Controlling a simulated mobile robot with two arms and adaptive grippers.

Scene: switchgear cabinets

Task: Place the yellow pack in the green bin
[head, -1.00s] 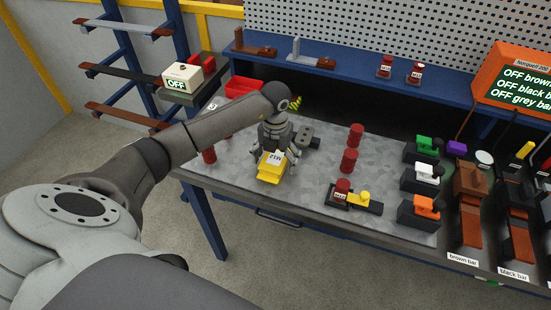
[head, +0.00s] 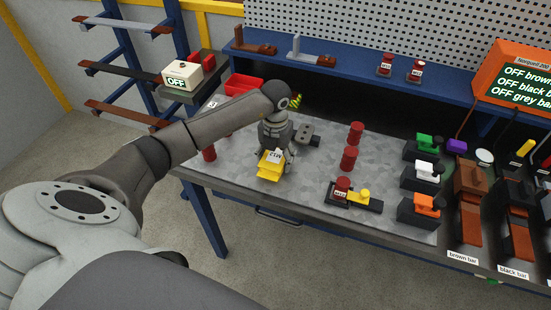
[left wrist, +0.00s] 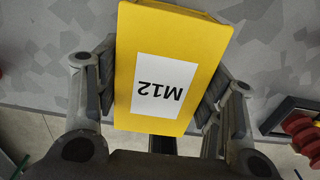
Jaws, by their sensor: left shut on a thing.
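The yellow pack (head: 268,171) has a white label and sits at the front left of the grey work surface in the head view. In the left wrist view the pack (left wrist: 198,50) fills the middle, and its label reads M12. My left gripper (head: 276,158) is above the pack, with its fingers shut on two opposite sides of it. I cannot tell whether the pack is touching the surface or just above it. No green bin shows in these frames. My right gripper is not in view.
A red bin (head: 243,84) stands at the back left of the bench (head: 310,205). Red cylinders (head: 349,158) stand right of the gripper. Switches with green, white and orange tops (head: 424,171) line the right.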

